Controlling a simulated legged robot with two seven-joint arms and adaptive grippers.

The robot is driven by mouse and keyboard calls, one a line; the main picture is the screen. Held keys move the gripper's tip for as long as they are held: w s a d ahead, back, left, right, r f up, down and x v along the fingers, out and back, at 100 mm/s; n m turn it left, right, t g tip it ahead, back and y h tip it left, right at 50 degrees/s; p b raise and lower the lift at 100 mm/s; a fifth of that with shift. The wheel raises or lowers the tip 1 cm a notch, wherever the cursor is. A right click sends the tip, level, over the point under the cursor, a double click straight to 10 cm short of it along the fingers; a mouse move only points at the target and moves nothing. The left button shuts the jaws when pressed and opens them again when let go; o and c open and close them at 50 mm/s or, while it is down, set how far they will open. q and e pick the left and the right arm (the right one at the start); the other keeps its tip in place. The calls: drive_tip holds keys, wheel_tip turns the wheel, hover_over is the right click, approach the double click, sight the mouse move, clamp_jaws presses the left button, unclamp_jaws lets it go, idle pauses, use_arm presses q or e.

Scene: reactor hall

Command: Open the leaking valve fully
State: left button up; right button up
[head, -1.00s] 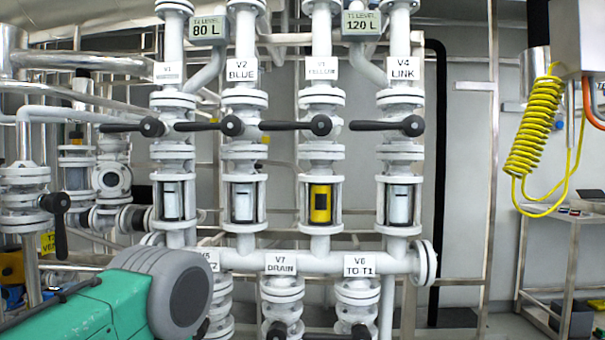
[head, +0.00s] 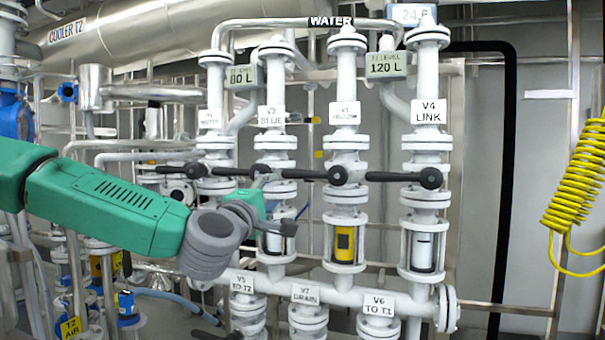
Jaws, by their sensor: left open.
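The V3 sight glass (head: 344,245) is yellow; the V4 sight glass (head: 422,250) is pale. I cannot see which valve leaks. My left gripper (head: 276,204) is open and empty, in front of the V2 pipe just below its handle (head: 235,171). It partly hides the V2 sight glass. My right gripper is out of view.
Level displays read 80 L (head: 243,77) and 120 L (head: 386,65). A yellow coiled hose (head: 577,185) hangs at right.

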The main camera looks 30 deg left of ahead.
sight(295, 176)
use_arm(q)
drive_tip(key=w, duration=0.2)
drive_tip(key=w+r, duration=0.1)
drive_tip(key=w, duration=0.2)
drive_tip(key=w+p, duration=0.1)
drive_tip(key=w, duration=0.1)
drive_tip(key=shift+w+d+r, duration=0.15)
drive_tip(key=shift+w+r, duration=0.15)
drive_tip(key=shift+r, duration=0.1)
drive_tip(key=x, duration=0.2)
drive_tip(key=p+x, duration=0.1)
drive_tip(key=x, duration=0.2)
drive_tip(key=shift+a, duration=0.4)
drive_tip(key=shift+w+a+f, duration=0.1)
drive_tip(key=shift+w+a, duration=0.2)
drive_tip(key=shift+a, duration=0.05)
drive_tip(key=shift+d, duration=0.4)
drive_tip(key=shift+c, duration=0.3)
drive_tip(key=shift+d, duration=0.15)
clamp_jaws()
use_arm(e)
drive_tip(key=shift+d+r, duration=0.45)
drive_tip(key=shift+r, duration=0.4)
